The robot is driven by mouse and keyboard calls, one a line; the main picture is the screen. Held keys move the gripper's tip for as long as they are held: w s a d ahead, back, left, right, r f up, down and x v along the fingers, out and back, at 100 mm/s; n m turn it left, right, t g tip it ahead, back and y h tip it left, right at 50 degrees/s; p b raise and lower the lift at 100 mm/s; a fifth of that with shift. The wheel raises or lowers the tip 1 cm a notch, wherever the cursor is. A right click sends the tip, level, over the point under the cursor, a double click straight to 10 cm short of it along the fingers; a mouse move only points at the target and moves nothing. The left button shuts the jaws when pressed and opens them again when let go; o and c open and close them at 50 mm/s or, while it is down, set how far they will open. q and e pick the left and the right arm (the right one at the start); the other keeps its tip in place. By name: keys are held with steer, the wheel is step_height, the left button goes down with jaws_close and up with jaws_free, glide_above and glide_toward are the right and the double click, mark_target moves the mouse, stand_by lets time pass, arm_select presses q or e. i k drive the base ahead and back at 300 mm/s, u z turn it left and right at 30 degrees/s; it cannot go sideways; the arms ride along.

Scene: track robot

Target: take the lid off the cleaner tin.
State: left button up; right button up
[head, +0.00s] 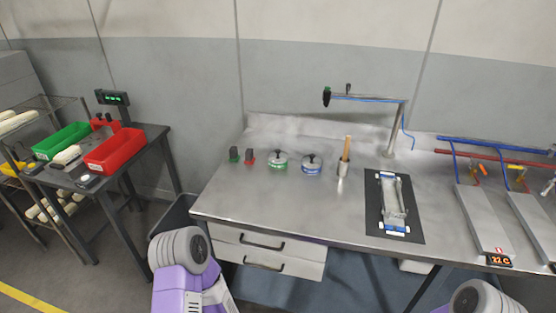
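Two round metal tins stand side by side on the steel workbench (225,200). One tin (278,167) has a green band and the other tin (312,170) has a blue band. Each has a lid on top with a dark knob: the green-banded tin's lid (273,158) and the blue-banded tin's lid (306,160) both look seated. The labels are too small to read, so I cannot tell which tin holds cleaner. Parts of my arms show at the bottom edge, apart from the tins. Neither gripper is in view.
Left of the tins stand a small green-and-black item (234,155) and a red-and-black one (249,158). Right are a cup with a wooden-handled tool (343,168) and a black mat (374,222) bearing a metal device. The bench in front of the tins is clear.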

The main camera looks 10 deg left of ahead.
mark_target(277, 155)
steer(key=u, duration=1.95)
steer(key=i, duration=1)
steer(key=z, duration=1.8)
